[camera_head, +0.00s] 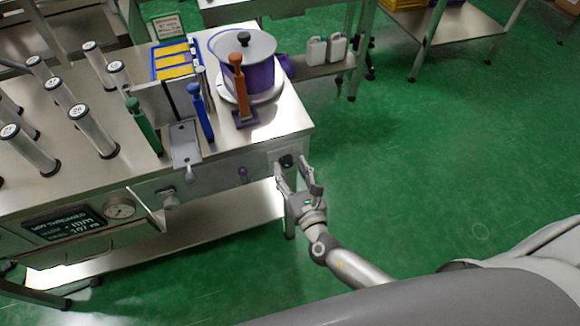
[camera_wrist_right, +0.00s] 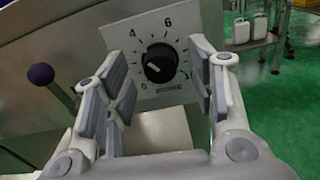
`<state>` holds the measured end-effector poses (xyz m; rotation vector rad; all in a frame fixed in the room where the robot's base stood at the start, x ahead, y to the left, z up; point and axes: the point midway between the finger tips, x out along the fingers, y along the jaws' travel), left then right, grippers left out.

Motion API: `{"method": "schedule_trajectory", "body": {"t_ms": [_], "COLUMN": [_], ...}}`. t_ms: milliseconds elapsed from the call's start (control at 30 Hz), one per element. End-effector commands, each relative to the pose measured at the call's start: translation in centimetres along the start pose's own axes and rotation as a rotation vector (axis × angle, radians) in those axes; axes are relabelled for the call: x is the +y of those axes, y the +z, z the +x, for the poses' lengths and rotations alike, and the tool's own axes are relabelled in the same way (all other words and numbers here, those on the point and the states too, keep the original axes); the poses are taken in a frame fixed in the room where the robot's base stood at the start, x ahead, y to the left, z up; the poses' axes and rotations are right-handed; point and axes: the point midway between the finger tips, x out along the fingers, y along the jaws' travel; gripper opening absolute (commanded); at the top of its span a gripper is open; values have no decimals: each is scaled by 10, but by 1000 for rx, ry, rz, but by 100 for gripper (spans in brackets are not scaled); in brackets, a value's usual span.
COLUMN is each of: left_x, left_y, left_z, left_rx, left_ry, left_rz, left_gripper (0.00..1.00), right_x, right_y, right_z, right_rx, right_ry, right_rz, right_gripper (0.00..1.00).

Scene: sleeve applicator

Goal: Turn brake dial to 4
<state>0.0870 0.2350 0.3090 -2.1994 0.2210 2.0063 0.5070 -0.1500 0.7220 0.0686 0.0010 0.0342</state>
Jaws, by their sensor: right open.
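The brake dial (camera_wrist_right: 160,63) is a black round knob on a white plate (camera_wrist_right: 118,42), on the front panel of the steel bench. A 4 and a 6 show above the knob and a 0 at its lower left. A pale mark sits on the knob's lower left side; its exact reading is too small to tell. In the head view the dial (camera_head: 286,161) is at the bench's right front corner. My right gripper (camera_head: 297,174) is open in front of it. In the wrist view its fingers frame the knob left and right, apart from it. My left gripper is out of view.
A purple-knobbed lever (camera_wrist_right: 41,74) stands left of the dial. A purple pot (camera_head: 258,76), coloured handles and several cylinders stand on the bench top (camera_head: 290,110). White jugs (camera_head: 316,50) are on a shelf behind. The green floor to the right is clear.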

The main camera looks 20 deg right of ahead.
Motion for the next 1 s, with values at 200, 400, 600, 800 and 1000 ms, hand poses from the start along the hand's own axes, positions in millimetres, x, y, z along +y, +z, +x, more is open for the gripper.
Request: {"method": "schedule_trajectory", "body": {"t_ms": [200, 400, 600, 800, 1000], "left_x": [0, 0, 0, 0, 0], "left_y": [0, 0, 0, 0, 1], "left_z": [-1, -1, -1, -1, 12], "left_rx": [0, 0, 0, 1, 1], "left_ry": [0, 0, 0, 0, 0], "left_rz": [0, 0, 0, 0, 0], "left_gripper": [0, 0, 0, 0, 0], "right_x": [0, 0, 0, 0, -1], "right_y": [0, 0, 0, 0, -3], "right_z": [10, 10, 10, 9, 9], "right_rx": [0, 0, 0, 0, -1], "right_ry": [0, 0, 0, 0, 0], "right_rz": [2, 1, 1, 1, 79], "right_gripper": [51, 51, 25, 6, 6]}}
